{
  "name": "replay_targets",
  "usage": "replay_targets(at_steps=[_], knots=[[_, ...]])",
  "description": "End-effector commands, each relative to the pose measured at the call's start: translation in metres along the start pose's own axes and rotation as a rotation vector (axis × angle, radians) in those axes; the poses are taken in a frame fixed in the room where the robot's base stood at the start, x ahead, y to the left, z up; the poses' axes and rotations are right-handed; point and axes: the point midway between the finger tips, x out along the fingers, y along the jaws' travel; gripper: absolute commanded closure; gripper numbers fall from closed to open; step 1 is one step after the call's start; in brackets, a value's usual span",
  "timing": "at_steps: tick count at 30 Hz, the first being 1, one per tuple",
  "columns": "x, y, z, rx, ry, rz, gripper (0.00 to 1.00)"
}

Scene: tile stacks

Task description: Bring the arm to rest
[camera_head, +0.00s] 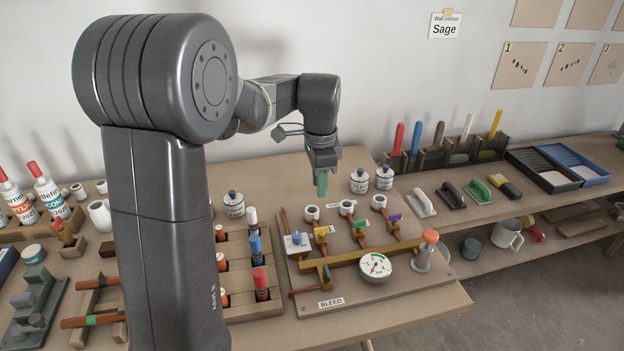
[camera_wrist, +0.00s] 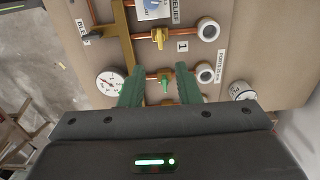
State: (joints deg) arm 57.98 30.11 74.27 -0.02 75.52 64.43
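My gripper (camera_head: 321,185) hangs fingers-down above the back of the pipe board (camera_head: 328,289), clear of it. In the wrist view my gripper (camera_wrist: 160,85) has its two green fingers well apart, with nothing held between them. A small green valve handle (camera_wrist: 166,86) shows beyond the gap, down on the board. My arm reaches out from its column and bends down at the wrist.
The board bears a pressure gauge (camera_head: 375,267), brass pipes, and a yellow valve handle (camera_head: 321,232). White jars (camera_head: 359,181) stand behind it. Trowels (camera_head: 451,194) and paint trays (camera_head: 556,177) occupy the right bench.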

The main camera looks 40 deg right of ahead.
Motion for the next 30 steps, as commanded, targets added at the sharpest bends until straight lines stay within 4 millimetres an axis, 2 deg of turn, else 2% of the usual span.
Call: replay_targets(at_steps=[7,21,27,30], knots=[[0.02,0.0,0.0,0.0,-0.002,0.003,0.7],[0.109,0.001,0.001,-0.001,-0.003,0.005,0.7],[0.134,0.001,0.001,-0.001,-0.002,0.004,0.7],[0.14,0.001,0.001,-0.001,-0.001,0.003,0.7]])
